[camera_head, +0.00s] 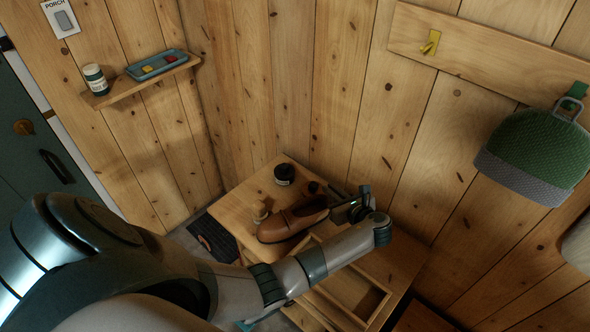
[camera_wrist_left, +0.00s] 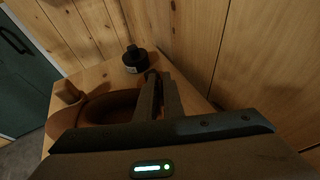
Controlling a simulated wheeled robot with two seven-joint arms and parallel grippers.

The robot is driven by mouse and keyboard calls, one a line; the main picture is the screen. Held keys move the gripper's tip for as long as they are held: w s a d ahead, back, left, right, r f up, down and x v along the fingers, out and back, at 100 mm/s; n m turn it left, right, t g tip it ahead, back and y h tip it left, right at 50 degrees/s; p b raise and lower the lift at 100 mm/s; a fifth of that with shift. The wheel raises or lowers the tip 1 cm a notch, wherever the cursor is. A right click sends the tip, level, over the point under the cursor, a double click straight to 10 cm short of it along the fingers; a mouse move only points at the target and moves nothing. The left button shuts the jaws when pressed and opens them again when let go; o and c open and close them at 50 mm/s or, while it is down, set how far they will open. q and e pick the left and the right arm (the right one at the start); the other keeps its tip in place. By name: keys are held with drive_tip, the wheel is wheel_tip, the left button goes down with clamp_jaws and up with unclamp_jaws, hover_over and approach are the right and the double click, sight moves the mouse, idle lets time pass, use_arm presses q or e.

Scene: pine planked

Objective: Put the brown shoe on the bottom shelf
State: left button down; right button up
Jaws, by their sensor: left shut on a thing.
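The brown shoe (camera_head: 292,221) is at the top of a wooden bench (camera_head: 236,204) in the corner, toe to the left. In the left wrist view the brown shoe (camera_wrist_left: 103,107) lies left of the fingers, partly hidden by the gripper body. My left gripper (camera_head: 341,209) is at the shoe's heel end and is shut on it; in the left wrist view its fingers (camera_wrist_left: 158,98) are close together. I cannot tell whether the shoe touches the bench top.
An open wooden compartment (camera_head: 375,303) is at the bench's front. Plank walls are close behind. A green hat (camera_head: 535,145) hangs at right.

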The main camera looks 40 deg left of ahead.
drive_tip(key=shift+d, duration=0.3)
idle(0.5)
use_arm(q)
drive_tip(key=shift+r, duration=0.2)
